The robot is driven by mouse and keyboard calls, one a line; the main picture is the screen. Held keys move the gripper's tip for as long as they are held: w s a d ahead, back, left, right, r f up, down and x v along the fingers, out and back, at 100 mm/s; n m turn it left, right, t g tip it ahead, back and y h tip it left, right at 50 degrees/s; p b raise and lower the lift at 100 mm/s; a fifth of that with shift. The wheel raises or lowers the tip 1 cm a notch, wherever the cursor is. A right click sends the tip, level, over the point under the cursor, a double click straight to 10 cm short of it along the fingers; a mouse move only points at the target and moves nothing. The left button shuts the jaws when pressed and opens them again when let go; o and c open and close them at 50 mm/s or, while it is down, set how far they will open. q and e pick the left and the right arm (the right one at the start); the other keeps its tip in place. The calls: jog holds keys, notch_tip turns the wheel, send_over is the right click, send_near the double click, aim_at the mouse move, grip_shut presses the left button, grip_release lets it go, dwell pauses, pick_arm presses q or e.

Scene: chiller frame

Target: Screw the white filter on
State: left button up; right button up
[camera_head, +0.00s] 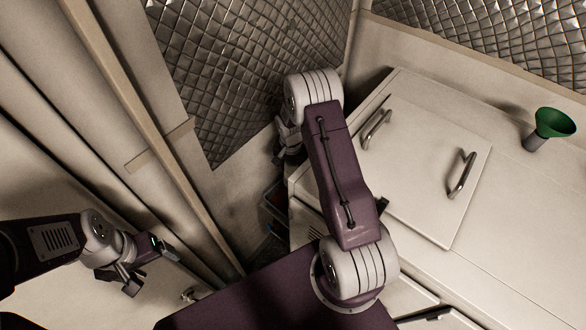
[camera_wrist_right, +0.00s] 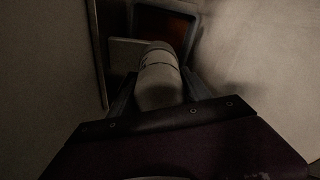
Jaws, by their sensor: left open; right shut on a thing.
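In the right wrist view, a pale rounded cylinder, which looks like the white filter (camera_wrist_right: 158,88), sits between the two dark fingers of my right gripper (camera_wrist_right: 159,76). The gripper is shut on it, and its far end points away from the wrist, near a pale block and a dark orange-brown recess. Whether the filter touches anything there I cannot tell. In the head view my right arm hides the right fingers and the filter. My left gripper (camera_head: 153,270) is open and empty at the lower left, apart from the filter.
A white chest with a lid (camera_head: 430,165) and two metal handles stands at the right. A green funnel (camera_head: 553,123) stands on its top. A bin (camera_head: 272,201) is partly visible in the narrow gap beside the chest. Pale wall panels stand close on the left.

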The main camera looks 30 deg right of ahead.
jog(key=m+b, duration=0.1)
jog(key=m, duration=0.1)
jog(key=m+b, duration=0.2)
jog(key=m, duration=0.1)
jog(key=shift+s+f+g, duration=0.1)
jog(key=shift+f+g, duration=0.1)
jog(key=shift+g, duration=0.1)
jog(key=m, duration=0.2)
jog(key=shift+r+m+b, duration=0.15)
jog(key=shift+m+b, duration=0.15)
jog(key=o, duration=1.4)
jog(key=shift+o, duration=0.9)
jog(key=shift+a+r, duration=0.1)
